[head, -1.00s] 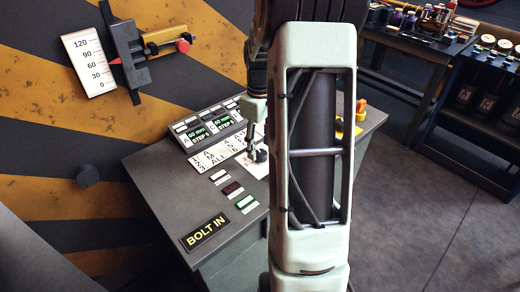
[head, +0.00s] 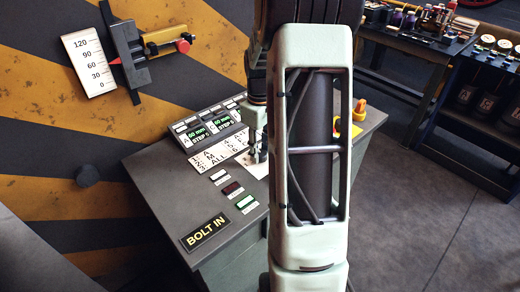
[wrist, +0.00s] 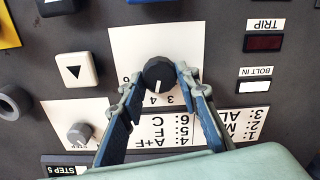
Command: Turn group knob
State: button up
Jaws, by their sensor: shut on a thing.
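The group knob (wrist: 159,74) is round and black with a white pointer line. It sits on a white plate with digits in the wrist view. Its line points down in the picture, toward the 3 and 4; I cannot tell exactly which digit. My gripper (wrist: 158,82) has its two fingers on either side of the knob, shut on it.
A smaller grey knob (wrist: 81,134) and a button with a triangle (wrist: 75,70) are left of the group knob in the wrist view. The wall scale (head: 90,62) has a red pointer near 60.

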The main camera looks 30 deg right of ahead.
aim_at(261, 152)
jog(key=m, duration=1.1)
jog(key=shift+d+r+m, duration=0.1)
jog(key=shift+d+m, duration=0.05)
jog(key=shift+m, duration=0.25)
dwell(0.6)
jog(key=o, duration=1.2)
jog(key=shift+c, duration=0.2)
notch_tip(261, 152, up, 12)
